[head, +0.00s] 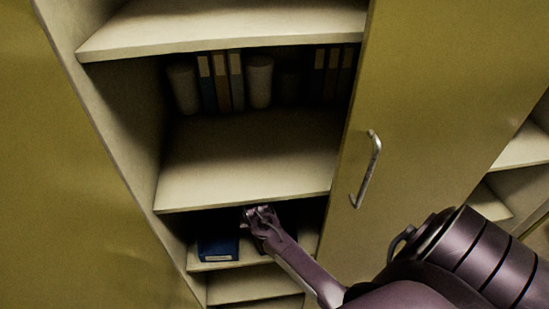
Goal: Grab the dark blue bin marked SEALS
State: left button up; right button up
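A dark blue bin (217,248) stands on a lower shelf of the cabinet, left of my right arm. A small pale label shows low on its front, but it is too small to read. My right gripper (258,213) is at the front edge of the shelf above, just up and right of this bin and apart from it in the picture. Its fingers are small and dark, so their opening is unclear. Another dark shape, perhaps a second bin, is partly hidden behind my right arm on the same shelf. My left gripper is out of view.
The cabinet's middle shelf (240,165) is bare at the front, with binders (221,82) and pale canisters (259,82) at its back. A yellow door (420,110) with a metal handle (368,168) is on the right. Lower shelf boards (250,285) look empty.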

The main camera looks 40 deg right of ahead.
jog(key=shift+f, duration=0.35)
grip_shut()
dwell(1.2)
